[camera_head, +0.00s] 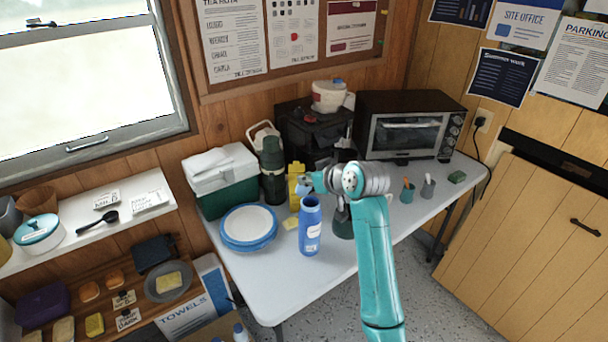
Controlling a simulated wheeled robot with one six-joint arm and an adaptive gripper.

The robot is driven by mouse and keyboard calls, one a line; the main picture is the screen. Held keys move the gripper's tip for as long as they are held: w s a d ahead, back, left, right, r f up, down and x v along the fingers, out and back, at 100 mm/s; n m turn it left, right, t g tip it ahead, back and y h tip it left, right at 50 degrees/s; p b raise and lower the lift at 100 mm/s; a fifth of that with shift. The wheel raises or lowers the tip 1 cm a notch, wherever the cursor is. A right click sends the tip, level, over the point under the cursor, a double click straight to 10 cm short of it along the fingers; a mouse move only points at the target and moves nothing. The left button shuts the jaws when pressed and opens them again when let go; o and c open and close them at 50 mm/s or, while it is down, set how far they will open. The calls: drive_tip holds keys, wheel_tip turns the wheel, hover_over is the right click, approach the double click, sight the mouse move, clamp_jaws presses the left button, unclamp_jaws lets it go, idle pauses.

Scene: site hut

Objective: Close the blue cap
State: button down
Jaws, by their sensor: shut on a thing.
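A blue bottle (310,232) with a white label stands upright near the front edge of the white table. My gripper (307,183) comes from the right, just above the bottle's mouth. It is shut on the small blue cap (304,189), which is partly hidden by the fingers. The cap is over or very near the bottle top; whether they touch is too small to tell.
The white table (283,285) holds a stack of blue-rimmed plates (249,226), a dark green flask (272,168), a yellow container (296,180), a green-and-white cool box (222,180) and a toaster oven (410,127). The front left of the table is clear.

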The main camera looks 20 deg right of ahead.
drive_tip(key=shift+s+d+f+t+y, duration=0.25)
drive_tip(key=shift+s+f+t+y, duration=0.35)
drive_tip(key=shift+t, duration=0.6)
drive_tip(key=shift+s+d+f+t+y, duration=0.2)
drive_tip(key=shift+s+f+t, duration=0.2)
drive_tip(key=shift+s+t, duration=0.6)
drive_tip(key=shift+s+d+f+t+y, duration=0.25)
drive_tip(key=shift+s+f+t+y, duration=0.2)
drive_tip(key=shift+t, duration=0.95)
drive_tip(key=shift+s+d+f+t+y, duration=0.1)
drive_tip(key=shift+s+f+t+y, duration=0.2)
drive_tip(key=shift+f+t, duration=0.65)
drive_tip(key=shift+s+d+f+t+y, duration=0.15)
drive_tip(key=shift+f+t+y, duration=0.25)
drive_tip(key=shift+t, duration=0.9)
drive_tip(key=shift+s+a+f+t+y, duration=0.1)
drive_tip(key=shift+s+f+t+y, duration=0.15)
drive_tip(key=shift+f+t, duration=0.7)
drive_tip(key=shift+r+t, duration=0.1)
drive_tip(key=shift+t, duration=0.3)
drive_tip(key=c, duration=1.1)
unclamp_jaws()
